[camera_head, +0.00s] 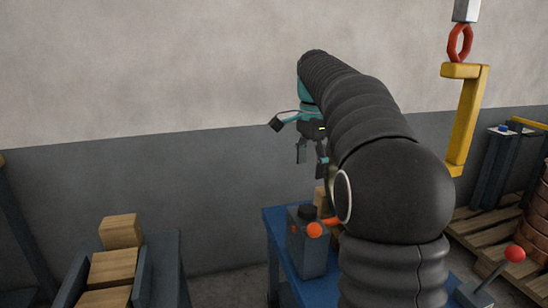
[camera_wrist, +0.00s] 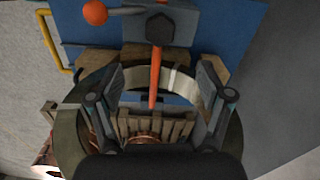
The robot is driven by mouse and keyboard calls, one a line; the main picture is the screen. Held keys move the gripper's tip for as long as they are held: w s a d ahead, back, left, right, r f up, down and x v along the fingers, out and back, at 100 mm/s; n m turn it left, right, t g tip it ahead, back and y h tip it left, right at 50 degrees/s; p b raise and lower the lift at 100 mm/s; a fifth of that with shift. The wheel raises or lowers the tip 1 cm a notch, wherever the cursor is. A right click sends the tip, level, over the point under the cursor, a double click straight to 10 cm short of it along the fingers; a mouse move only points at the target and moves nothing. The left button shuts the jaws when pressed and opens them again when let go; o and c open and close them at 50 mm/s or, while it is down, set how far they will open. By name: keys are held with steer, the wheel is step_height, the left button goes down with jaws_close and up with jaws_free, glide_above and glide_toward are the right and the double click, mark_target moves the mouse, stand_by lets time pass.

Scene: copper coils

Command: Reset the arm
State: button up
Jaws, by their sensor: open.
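My gripper (camera_head: 311,160) is open at the end of my raised black arm, in front of the grey wall and above the blue table (camera_head: 275,240). In the wrist view my gripper (camera_wrist: 158,125) has its two fingers spread wide, with nothing held between them. A wide metal-looking ring or band (camera_wrist: 70,135) shows behind the fingers. I cannot tell how far it is from them. My arm hides part of the table.
A grey box (camera_head: 307,245) with an orange knob stands on the table; its orange lever (camera_wrist: 155,75) shows in the wrist view. Wooden blocks (camera_head: 112,268) lie at left. A yellow hook (camera_head: 467,115) hangs at right, near copper coils (camera_head: 538,215) on a pallet (camera_head: 490,235).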

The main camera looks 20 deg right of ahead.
steer(key=s+a+f+n+t, duration=0.1)
steer(key=s+a+n+t, duration=0.1)
steer(key=s+a+n, duration=0.35)
steer(key=s+a+f+n+t, duration=0.1)
steer(key=s+a+f+n, duration=0.15)
steer(key=s, duration=0.65)
steer(key=s+a+f+n+t, duration=0.2)
steer(key=s+a+f+n, duration=0.2)
steer(key=s+f+n, duration=0.4)
steer(key=s+f, duration=0.2)
steer(key=s, duration=0.3)
steer(key=shift+f+t, duration=0.25)
steer(key=shift+t, duration=0.05)
